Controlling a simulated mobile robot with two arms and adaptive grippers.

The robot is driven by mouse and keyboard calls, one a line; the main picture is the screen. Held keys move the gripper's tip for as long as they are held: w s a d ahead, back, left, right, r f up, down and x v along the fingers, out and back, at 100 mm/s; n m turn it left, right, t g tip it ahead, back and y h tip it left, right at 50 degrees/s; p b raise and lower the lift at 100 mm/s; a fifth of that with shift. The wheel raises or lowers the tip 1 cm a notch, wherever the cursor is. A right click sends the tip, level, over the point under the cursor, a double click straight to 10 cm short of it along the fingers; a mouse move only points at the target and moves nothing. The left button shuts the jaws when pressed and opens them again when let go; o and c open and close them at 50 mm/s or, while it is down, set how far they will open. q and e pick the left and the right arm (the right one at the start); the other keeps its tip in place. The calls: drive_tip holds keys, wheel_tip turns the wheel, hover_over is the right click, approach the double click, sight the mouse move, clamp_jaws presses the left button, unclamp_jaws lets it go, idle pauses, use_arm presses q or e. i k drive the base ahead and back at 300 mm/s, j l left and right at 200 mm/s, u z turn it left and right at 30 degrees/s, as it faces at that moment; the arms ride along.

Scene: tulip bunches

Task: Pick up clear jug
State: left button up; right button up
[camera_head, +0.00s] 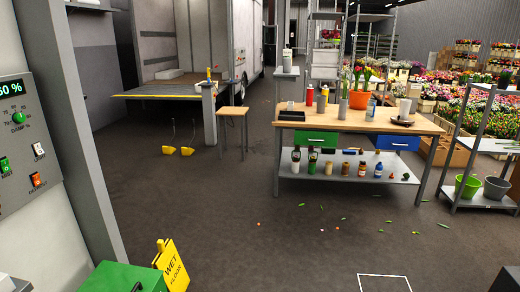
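I cannot make out a clear jug for certain. A pale upright container (405,108) stands at the right end of the wooden-topped workbench (350,120); I cannot tell whether it is see-through. A greyish container (287,56) stands on a small stand behind the bench; its material is also too small to tell. Neither of my grippers is in view.
A yellow wet-floor sign (172,265) stands at front left. The floor (270,240) before the bench is mostly free, with small scraps.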

sight(372, 104)
drive_tip(key=i+l, duration=0.2)
drive_tip(key=i, duration=0.5)
drive_tip(key=i+l+z, duration=0.1)
drive_tip(key=i, duration=0.65)
drive_tip(key=i+l, duration=0.2)
drive_tip(key=i, duration=0.55)
drive_tip(key=i+l, duration=0.2)
drive_tip(key=i, duration=0.35)
drive_tip(key=i+l+z, duration=0.15)
drive_tip(key=i, duration=0.45)
drive_tip(key=i+l, duration=0.2)
drive_tip(key=i, duration=0.4)
drive_tip(key=i+l, duration=0.15)
drive_tip(key=l, duration=0.2)
drive_tip(key=i+l+z, duration=0.1)
drive_tip(key=l, duration=0.25)
drive_tip(key=i+l, duration=0.25)
drive_tip(key=l+z, duration=0.05)
drive_tip(key=l, duration=0.1)
